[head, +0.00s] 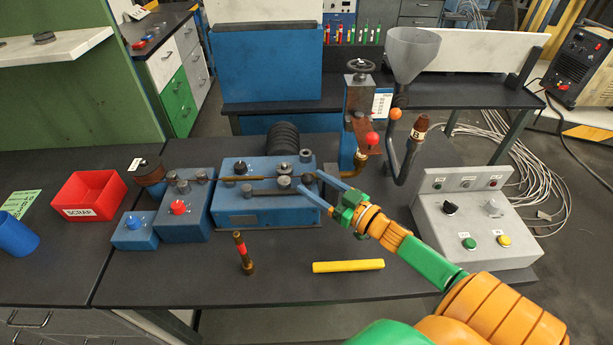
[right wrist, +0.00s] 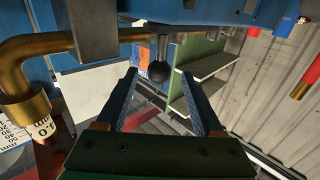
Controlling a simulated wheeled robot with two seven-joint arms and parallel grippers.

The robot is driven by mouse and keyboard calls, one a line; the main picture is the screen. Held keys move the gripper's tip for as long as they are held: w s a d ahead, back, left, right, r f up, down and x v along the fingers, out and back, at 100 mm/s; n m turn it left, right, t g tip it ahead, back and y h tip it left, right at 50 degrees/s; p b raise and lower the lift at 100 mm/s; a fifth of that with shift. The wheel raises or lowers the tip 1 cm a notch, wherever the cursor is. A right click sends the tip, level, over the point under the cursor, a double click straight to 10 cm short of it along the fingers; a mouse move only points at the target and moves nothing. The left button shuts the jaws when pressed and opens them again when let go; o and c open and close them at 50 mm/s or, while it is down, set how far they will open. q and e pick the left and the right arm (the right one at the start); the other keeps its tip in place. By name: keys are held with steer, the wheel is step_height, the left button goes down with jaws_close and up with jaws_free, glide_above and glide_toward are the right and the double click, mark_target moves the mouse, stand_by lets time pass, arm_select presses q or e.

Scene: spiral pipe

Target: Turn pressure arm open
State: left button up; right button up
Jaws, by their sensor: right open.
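The blue bending machine (head: 262,208) sits on the dark bench, with knobs and a dark lever bar across its top. I take this bar (head: 264,190) to be the pressure arm. My right gripper (head: 308,181) reaches in from the right, with its two blue fingers at the machine's right end. In the right wrist view the fingers (right wrist: 158,78) are spread apart. A black ball knob on a short stem (right wrist: 157,71) shows between and beyond the tips. I cannot tell whether a finger touches it. My left gripper is not in view.
A brass pipe (right wrist: 35,47) passes left of the fingers in the right wrist view. A red-knobbed lever (head: 372,138) and funnel (head: 412,52) stand behind. A yellow bar (head: 348,266) and brass rod (head: 243,253) are in front. A grey control box (head: 478,220) is right.

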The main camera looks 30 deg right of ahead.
mark_target(307, 180)
steer(key=x, duration=0.3)
steer(key=shift+w+f, duration=0.25)
steer(key=shift+f, duration=0.05)
steer(key=shift+s+r, duration=0.1)
steer(key=shift+s, duration=0.1)
steer(key=shift+c, duration=0.6)
jaws_close()
